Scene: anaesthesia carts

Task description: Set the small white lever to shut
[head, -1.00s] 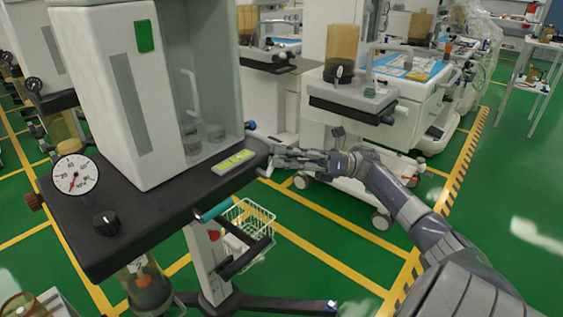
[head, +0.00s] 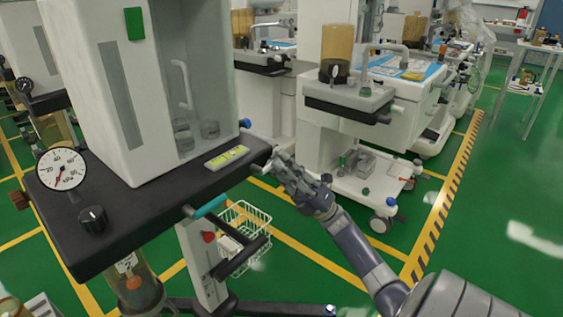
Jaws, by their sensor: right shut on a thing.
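My right gripper (head: 278,162) is at the right-hand edge of the near cart's black shelf (head: 150,225). Its fingers are shut on the small white lever at that edge. The fingers hide most of the lever, so I cannot read its exact angle. My right arm comes in from the lower right. My left gripper is out of view.
The near cart's white cabinet (head: 100,95) stands on the shelf, with a pressure gauge (head: 61,169) and black knob (head: 93,219) at the left. A wire basket (head: 245,240) hangs below. Another cart (head: 350,100) stands behind; green floor is open at right.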

